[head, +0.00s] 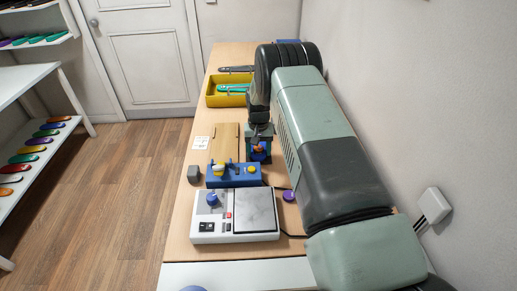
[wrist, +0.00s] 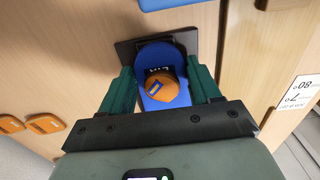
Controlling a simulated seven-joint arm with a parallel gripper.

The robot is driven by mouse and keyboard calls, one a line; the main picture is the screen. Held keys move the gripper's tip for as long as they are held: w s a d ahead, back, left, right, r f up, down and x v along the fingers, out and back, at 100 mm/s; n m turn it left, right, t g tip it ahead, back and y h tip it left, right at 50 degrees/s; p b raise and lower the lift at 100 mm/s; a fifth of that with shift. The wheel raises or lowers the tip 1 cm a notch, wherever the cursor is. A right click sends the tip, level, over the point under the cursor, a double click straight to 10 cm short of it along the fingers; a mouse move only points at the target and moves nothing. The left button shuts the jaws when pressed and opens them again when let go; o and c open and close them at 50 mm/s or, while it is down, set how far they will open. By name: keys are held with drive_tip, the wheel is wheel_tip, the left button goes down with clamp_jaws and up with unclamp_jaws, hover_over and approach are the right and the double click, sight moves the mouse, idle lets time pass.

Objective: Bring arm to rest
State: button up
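My gripper (head: 260,139) is above the wooden bench (head: 181,220), beside the wooden board (head: 225,142), and points down. In the wrist view its two green fingers (wrist: 163,84) are wide apart, so it is open. I cannot tell whether the fingers touch the blue piece. In the head view my gripper and arm partly hide it.
A white device (head: 236,237) with a grey plate is in front. A yellow tray (head: 214,101) with a green insole (head: 233,88) is behind. A wall is close on the right. Shelves stand left, across open floor.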

drive_tip(key=o, duration=0.6)
drive_tip(key=shift+o, duration=0.2)
drive_tip(key=shift+r, duration=4)
